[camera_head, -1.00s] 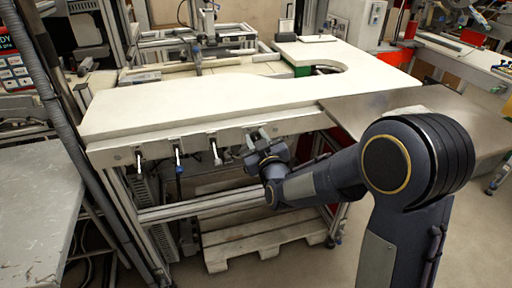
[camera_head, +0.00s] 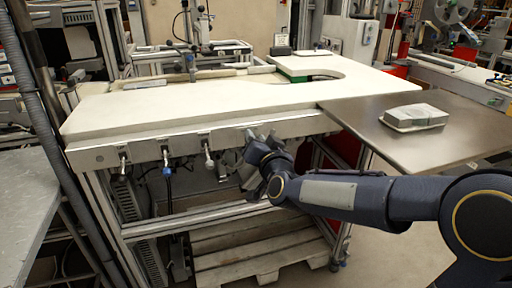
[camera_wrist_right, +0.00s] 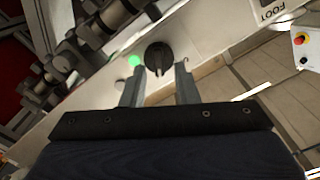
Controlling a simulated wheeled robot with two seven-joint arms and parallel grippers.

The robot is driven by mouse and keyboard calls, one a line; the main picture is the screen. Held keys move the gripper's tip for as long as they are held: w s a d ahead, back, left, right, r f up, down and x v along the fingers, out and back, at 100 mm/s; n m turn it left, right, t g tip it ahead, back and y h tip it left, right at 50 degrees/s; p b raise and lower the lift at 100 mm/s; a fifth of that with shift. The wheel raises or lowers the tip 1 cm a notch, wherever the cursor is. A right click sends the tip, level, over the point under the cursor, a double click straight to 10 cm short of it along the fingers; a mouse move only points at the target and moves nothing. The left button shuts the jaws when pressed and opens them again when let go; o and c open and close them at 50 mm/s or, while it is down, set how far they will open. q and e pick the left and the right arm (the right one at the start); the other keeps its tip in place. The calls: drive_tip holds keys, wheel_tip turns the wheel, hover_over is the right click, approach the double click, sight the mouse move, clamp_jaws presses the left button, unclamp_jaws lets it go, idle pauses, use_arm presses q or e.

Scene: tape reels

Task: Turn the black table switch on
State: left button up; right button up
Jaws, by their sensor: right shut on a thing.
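The black table switch (camera_wrist_right: 158,56) is a round black rotary knob on the pale front rail of the white table (camera_head: 230,100). It sits between the fingertips of my right gripper (camera_wrist_right: 159,72) in the right wrist view. The fingers are shut on its handle. A green lamp (camera_wrist_right: 134,60) glows just left of the knob. In the head view my right gripper (camera_head: 261,137) is at the table's front rail, right of several levers, and hides the switch. My left gripper is not in view.
Several levers (camera_head: 207,152) hang below the front rail. A metal side table (camera_head: 440,145) at right carries a pale wrapped box (camera_head: 413,117). A panel with red and yellow buttons (camera_wrist_right: 302,48) shows at the wrist view's right. A pallet (camera_head: 255,255) lies under the table.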

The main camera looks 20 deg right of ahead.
drive_tip(key=shift+f+m, duration=0.1)
drive_tip(key=shift+m, duration=0.3)
drive_tip(key=shift+b, duration=0.3)
drive_tip(key=o, duration=1)
drive_tip(key=shift+c, duration=0.2)
drive_tip(key=s+p, duration=0.1)
drive_tip(key=s, duration=0.7)
drive_tip(key=shift+d, duration=0.15)
